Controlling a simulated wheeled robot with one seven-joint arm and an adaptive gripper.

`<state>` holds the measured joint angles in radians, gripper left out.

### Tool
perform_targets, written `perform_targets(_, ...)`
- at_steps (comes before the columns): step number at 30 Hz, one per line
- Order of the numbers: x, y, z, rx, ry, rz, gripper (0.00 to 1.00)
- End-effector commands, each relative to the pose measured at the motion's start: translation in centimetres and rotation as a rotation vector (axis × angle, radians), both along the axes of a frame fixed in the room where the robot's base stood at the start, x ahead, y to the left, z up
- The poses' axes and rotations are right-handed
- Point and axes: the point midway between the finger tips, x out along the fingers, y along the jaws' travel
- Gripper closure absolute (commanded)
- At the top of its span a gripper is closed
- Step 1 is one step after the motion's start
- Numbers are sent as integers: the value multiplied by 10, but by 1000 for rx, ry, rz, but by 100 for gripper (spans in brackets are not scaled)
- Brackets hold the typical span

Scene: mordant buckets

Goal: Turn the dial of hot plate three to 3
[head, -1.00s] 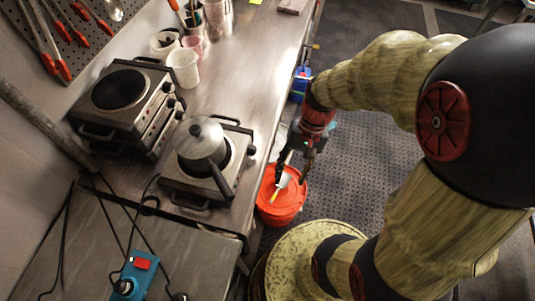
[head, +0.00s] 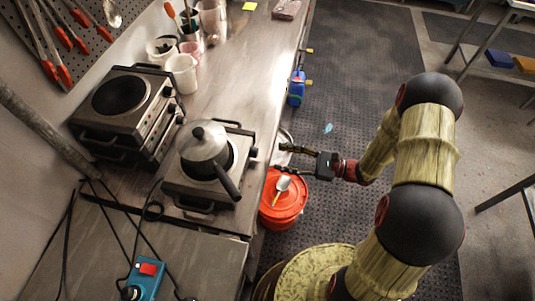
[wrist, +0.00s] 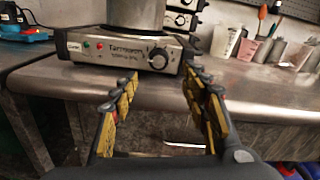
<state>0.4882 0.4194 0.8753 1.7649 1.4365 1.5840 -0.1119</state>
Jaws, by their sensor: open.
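A low steel hot plate (head: 177,183) stands near the counter's front edge with a lidded metal pot (head: 204,146) on it. In the wrist view its front panel (wrist: 110,48) faces me, with red and green lamps and one round dial (wrist: 158,59) at the right. The dial's setting is too small to read. My gripper (head: 280,158) is open and empty in front of the counter. In the wrist view its fingers (wrist: 157,80) point at the panel, with the dial between the tips but farther off. I cannot read a number three on any hot plate.
A taller hot plate unit (head: 151,129) with several dials stands behind, to the left. White cups (head: 183,74) stand farther along the counter. The pot's black handle (head: 228,181) sticks out toward the front. A red lidded bucket (head: 284,208) stands on the floor below my gripper.

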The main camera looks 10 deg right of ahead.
Motion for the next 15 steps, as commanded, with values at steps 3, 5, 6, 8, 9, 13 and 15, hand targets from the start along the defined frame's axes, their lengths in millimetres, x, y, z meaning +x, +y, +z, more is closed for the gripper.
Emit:
perform_targets(3,3,12,0,0,-3,5,54)
perform_targets(5,5,20,-1,0,-3,7,54)
perform_targets(6,7,26,-1,-1,-3,7,54)
perform_targets(8,10,35,-1,-2,-3,8,54)
perform_targets(9,12,41,-1,-2,-4,8,54)
perform_targets(13,18,57,-1,-3,-4,8,54)
perform_targets(15,21,63,-1,-4,-4,7,54)
